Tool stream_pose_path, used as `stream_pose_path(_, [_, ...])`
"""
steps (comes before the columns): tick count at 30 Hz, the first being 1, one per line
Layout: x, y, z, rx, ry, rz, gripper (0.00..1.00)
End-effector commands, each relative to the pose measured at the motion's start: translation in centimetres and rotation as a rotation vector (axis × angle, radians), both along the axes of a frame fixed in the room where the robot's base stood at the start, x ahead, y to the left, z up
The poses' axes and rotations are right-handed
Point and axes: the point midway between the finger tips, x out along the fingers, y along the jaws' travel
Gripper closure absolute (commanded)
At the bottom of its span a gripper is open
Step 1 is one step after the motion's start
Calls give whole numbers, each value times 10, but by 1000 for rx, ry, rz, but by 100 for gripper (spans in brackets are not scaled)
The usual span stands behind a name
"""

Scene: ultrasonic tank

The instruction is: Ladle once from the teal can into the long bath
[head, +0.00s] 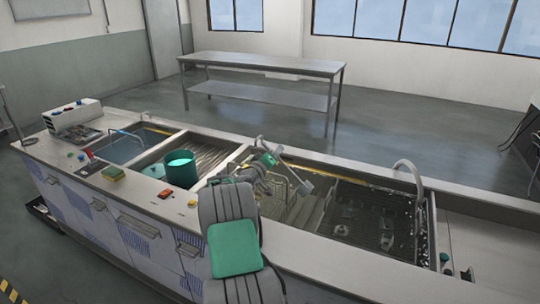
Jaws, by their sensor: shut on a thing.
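A ridged basin (206,153) and a blue-filled basin (122,147) lie to the left. A white control box (73,115) stands at the far left. A steel table (262,66) stands behind on open floor.

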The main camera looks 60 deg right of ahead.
Motion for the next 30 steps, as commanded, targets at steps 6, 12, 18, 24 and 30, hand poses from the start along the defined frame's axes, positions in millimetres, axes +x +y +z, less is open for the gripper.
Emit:
stream_pose_path(6, [-31, -3, 33, 25, -257, -2, 100])
stream_pose_path(12, [-65, -7, 44, 50, -489, -1, 100])
stream_pose_path(18, [-100, -10, 54, 73, -717, -1, 100])
stream_pose_path(24, [-129, -13, 67, 93, -921, 2, 100])
stream_pose_path(30, [-127, -13, 97, 93, -913, 4, 100])
